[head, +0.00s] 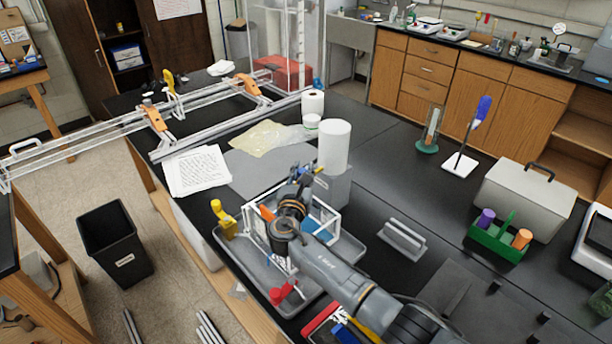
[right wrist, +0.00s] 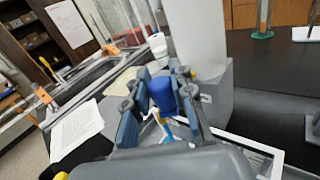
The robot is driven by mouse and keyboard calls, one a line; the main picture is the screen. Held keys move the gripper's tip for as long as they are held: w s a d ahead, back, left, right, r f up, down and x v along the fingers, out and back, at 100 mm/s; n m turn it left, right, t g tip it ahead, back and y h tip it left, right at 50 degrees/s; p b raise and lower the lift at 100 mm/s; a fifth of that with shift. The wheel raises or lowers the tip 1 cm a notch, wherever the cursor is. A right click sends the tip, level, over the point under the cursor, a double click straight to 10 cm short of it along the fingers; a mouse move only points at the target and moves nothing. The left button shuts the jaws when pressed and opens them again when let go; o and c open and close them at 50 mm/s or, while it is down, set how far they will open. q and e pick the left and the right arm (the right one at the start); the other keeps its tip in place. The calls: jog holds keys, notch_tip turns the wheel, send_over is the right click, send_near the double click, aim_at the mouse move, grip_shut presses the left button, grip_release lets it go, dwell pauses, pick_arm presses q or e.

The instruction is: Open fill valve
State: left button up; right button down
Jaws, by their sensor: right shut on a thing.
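My right gripper (head: 302,174) reaches over the white frame (head: 337,213) on the grey tray, next to the white cylinder (head: 333,143). In the right wrist view, the right gripper (right wrist: 160,92) has its two fingers on either side of a blue knob (right wrist: 162,95), which I take to be the fill valve's handle, and it is shut on it. A white and blue fitting shows just below the knob. The valve body is mostly hidden by my gripper and arm. Whether the valve is open or closed cannot be told. My left gripper is not in view.
Papers (head: 198,170) lie behind, and a grey bracket (head: 403,238) lies to the right. A green caddy (head: 497,238) stands farther right. The black bench between is clear.

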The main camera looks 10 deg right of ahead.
jog(key=shift+a+f+m+h, duration=0.1)
jog(key=shift+a+m+h, duration=0.1)
jog(key=shift+m+h, duration=0.15)
dwell(0.3)
jog(key=c, duration=1.1)
grip_release()
jog(key=v, duration=1.2)
jog(key=shift+w+a+r, duration=0.1)
jog(key=shift+a+r, duration=0.1)
jog(key=shift+r, duration=0.05)
